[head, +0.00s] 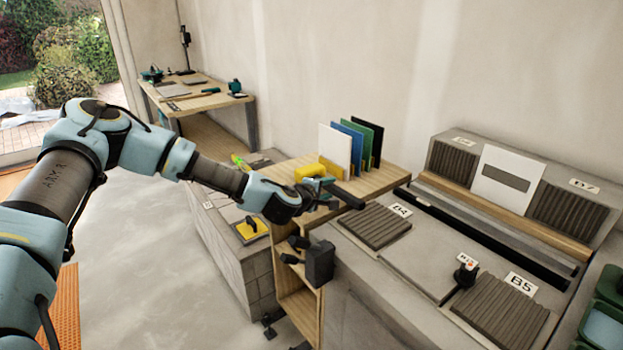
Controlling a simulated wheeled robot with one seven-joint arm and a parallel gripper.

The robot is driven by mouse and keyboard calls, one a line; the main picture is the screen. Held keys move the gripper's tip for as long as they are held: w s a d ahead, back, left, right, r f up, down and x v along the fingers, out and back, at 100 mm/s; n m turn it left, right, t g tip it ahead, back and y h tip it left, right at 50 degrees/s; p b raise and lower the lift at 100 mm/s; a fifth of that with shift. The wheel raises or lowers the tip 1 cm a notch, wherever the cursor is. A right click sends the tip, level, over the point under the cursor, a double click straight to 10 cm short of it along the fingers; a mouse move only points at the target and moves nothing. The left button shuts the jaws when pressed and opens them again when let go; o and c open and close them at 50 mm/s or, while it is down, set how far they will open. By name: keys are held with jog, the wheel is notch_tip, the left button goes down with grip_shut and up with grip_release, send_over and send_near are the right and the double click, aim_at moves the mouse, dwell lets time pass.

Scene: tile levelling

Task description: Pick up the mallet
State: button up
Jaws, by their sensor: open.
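A black block (320,262), which looks like the mallet's head, sits at the front side of the wooden stand. I cannot make out its handle clearly. My gripper (328,197) is open at the front edge of the stand's top, above and apart from this block. My arm comes in from the left. The dark fingers overlap the stand's top in the picture, and I see nothing held between them.
The wooden stand (385,183) bears upright white, blue, green and black sheets and a yellow block (309,172). Right of it, a grey bench holds ribbed tiles (375,224) and a small black tool (465,274). A workbench (205,103) stands behind.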

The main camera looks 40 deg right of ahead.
grip_shut()
dwell(1.4)
